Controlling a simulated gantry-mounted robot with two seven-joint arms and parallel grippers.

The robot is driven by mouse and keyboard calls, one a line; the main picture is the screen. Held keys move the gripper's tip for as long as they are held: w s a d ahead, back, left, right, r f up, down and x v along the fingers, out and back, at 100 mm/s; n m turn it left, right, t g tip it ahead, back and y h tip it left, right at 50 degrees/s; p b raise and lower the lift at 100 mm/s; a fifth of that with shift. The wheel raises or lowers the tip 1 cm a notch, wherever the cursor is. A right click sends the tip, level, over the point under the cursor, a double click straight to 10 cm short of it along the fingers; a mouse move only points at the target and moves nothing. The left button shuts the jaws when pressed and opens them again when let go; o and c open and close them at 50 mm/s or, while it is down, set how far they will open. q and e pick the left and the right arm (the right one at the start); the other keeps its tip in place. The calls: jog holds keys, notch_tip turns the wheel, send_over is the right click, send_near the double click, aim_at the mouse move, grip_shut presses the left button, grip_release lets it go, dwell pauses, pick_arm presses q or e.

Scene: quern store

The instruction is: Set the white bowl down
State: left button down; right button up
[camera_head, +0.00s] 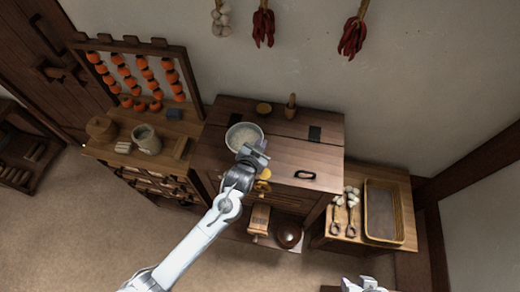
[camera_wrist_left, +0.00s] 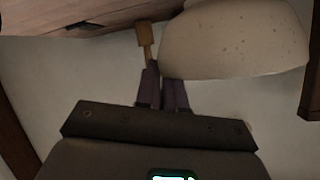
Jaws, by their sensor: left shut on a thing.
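The white bowl (camera_head: 243,132) is over the left part of the wooden cabinet top (camera_head: 285,155) in the head view. Its inside looks pale and speckled. My left gripper (camera_head: 256,154) is at the bowl's near right side, shut on its edge. In the left wrist view the bowl's pale, speckled side (camera_wrist_left: 235,40) is large at the upper right, against the dark fingertips (camera_wrist_left: 163,85). I cannot tell whether the bowl's base touches the cabinet top. My right gripper does not show; a white part of mine is at the bottom edge of the head view.
A dark handle-like thing (camera_head: 305,175) lies at the right front. The cabinet top's middle is largely clear.

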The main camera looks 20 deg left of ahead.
pick_arm(q)
jog(key=shift+w+f, duration=0.1)
jog(key=shift+f, duration=1.95)
jog(key=c, duration=1.2)
grip_release()
jog(key=shift+c, duration=0.2)
jog(key=s+a+r+g, duration=0.1)
jog(key=s+a+g, duration=0.1)
jog(key=s, duration=0.9)
jog(key=s+a+r+n+g, duration=0.1)
jog(key=s+g, duration=0.3)
jog(key=s, duration=0.7)
jog(key=s+a+r+n+g, duration=0.1)
jog(key=s+a+r+g, duration=0.1)
jog(key=s, duration=0.8)
jog(key=shift+s+a+g, duration=0.4)
jog(key=shift+a+g, duration=0.1)
jog(key=shift+g, duration=0.4)
jog(key=shift+r, duration=0.15)
